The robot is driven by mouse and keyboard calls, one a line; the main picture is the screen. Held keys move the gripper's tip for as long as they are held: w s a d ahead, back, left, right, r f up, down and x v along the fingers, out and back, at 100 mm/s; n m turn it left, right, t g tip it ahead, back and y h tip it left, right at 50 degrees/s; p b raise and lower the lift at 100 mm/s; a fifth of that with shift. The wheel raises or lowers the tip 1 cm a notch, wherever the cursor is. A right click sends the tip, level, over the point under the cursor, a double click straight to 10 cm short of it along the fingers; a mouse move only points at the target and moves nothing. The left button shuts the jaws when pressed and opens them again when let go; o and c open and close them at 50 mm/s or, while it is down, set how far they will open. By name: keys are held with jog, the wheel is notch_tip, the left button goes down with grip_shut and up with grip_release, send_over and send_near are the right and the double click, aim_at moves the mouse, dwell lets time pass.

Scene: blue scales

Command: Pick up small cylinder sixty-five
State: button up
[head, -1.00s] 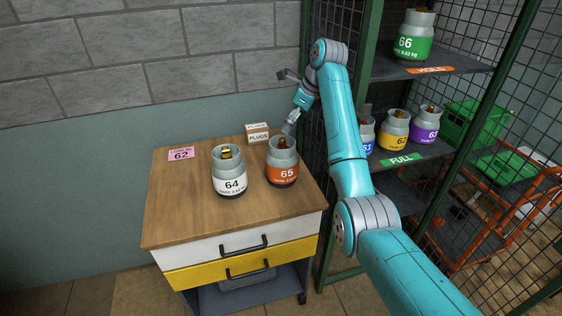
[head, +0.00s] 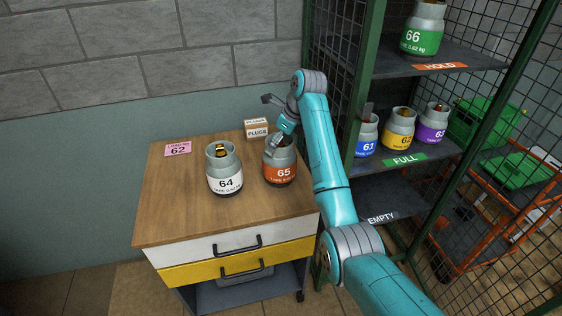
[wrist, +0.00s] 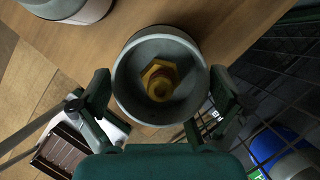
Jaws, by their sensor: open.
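Small cylinder 65 (head: 279,172), grey with an orange band, stands upright on the wooden top of the cabinet (head: 165,215). In the wrist view I look down into the collar of the cylinder (wrist: 124,88), with a brass valve (wrist: 160,80) inside. My gripper (head: 275,143) is at the cylinder's top in the head view. In the wrist view my gripper (wrist: 162,100) is open, with one finger on each side of the collar. I cannot tell whether the fingers touch it.
White-banded cylinder 64 (head: 225,172) stands close to the left of 65. A plugs box (head: 257,131) is behind, and a pink card (head: 178,148) lies at the back left. A mesh shelf with cylinders 61 (head: 367,138), 62 (head: 399,133), 63 (head: 434,126) and 66 (head: 422,35) stands right.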

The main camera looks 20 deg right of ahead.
jog(key=c, duration=1.6)
jog(key=shift+r, duration=0.15)
